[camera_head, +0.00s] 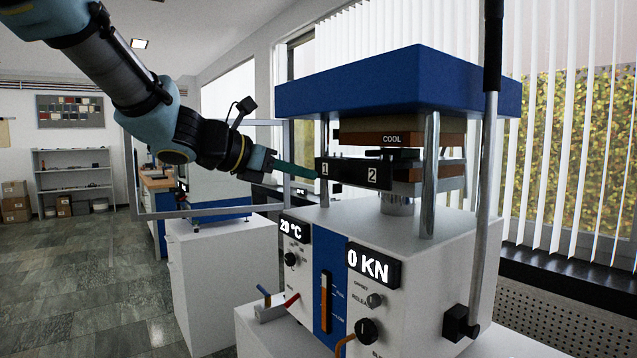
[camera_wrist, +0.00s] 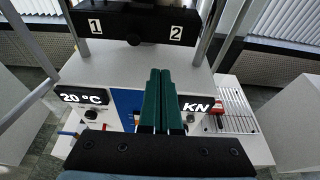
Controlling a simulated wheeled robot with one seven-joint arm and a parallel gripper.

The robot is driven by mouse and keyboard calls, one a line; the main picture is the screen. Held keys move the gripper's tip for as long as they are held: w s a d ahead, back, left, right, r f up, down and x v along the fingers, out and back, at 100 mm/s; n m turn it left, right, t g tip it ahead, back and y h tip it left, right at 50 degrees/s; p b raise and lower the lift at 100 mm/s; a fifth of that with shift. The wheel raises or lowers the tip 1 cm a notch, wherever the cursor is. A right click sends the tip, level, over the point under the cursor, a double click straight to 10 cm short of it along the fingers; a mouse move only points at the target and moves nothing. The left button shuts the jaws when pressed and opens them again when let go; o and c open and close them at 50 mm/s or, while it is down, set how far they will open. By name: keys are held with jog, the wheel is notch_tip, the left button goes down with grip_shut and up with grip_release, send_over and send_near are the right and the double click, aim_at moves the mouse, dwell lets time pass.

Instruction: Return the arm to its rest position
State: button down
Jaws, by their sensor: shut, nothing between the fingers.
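My gripper (camera_head: 296,169) is in front of the press at the height of its black plate marked 1 and 2 (camera_head: 352,174). In the wrist view the two green fingers of my gripper (camera_wrist: 159,75) lie side by side, shut and empty. In the head view the fingertips come close to the left end of the plate; I cannot tell whether they touch. My arm reaches in from the upper left.
The press has a blue top (camera_head: 400,80), metal columns (camera_head: 430,170) and a tall lever (camera_head: 488,180) at right. Its displays read 20 °C (camera_head: 291,229) and 0 KN (camera_head: 368,264). A white cabinet (camera_head: 225,280) stands at left. Open floor (camera_head: 90,280) lies beyond.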

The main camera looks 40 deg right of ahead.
jog(key=shift+a+r, duration=0.15)
jog(key=shift+a, duration=0.3)
jog(key=w+a+f+m+t+y, duration=0.1)
jog(key=w+a+f+m+y, duration=0.25)
jog(key=a+f, duration=0.6)
jog(key=w+a+f+m+t+y, duration=0.15)
jog(key=a+f+m+y, duration=0.25)
jog(key=a+f, duration=0.6)
jog(key=s+a+f+m+y, duration=0.1)
jog(key=a+f+m+y, duration=0.2)
jog(key=a, duration=0.9)
jog(key=s+a+f+m+y, duration=0.1)
jog(key=a+f+m+y, duration=0.2)
jog(key=a, duration=0.9)
notch_tip(320, 180, down, 3)
jog(key=m, duration=0.5)
jog(key=shift+a+f+y, duration=0.15)
jog(key=shift+f+y, duration=0.05)
jog(key=shift+y, duration=0.15)
